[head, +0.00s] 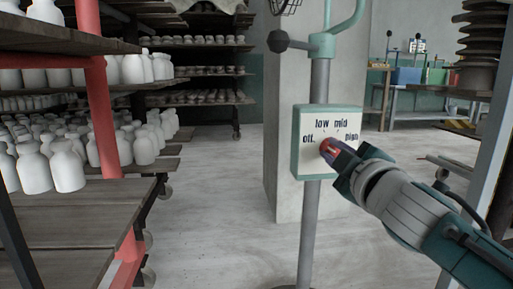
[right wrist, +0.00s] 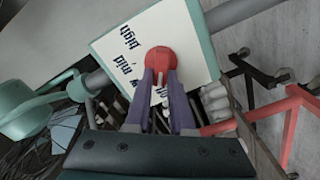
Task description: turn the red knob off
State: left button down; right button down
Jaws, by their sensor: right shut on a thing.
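The red knob (head: 326,145) sits on the front of a white control box with a green frame (head: 298,160), fixed to a grey post. Its face is marked off, low, mid and high. My right gripper (head: 334,150) reaches in from the right and is shut on the knob. In the right wrist view, the red knob (right wrist: 161,58) lies between the two purple finger tips of the right gripper (right wrist: 161,76), which hide part of the lettering. I cannot tell which mark the knob points to. My left gripper is not in view.
The grey post (head: 312,225) stands on open concrete floor, with a pale pillar (head: 279,180) behind it. Wooden racks (head: 60,232) with white bottles (head: 66,171) fill the left side. A workbench (head: 396,86) stands at the back right.

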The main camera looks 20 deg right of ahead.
jog(key=shift+f+n, duration=0.1)
jog(key=shift+n, duration=0.9)
jog(key=c, duration=0.8)
grip_release()
jog(key=shift+s+a, duration=0.1)
jog(key=shift+s, duration=0.15)
jog(key=p+v, duration=0.2)
jog(key=v, duration=0.7)
jog(key=shift+s, duration=0.25)
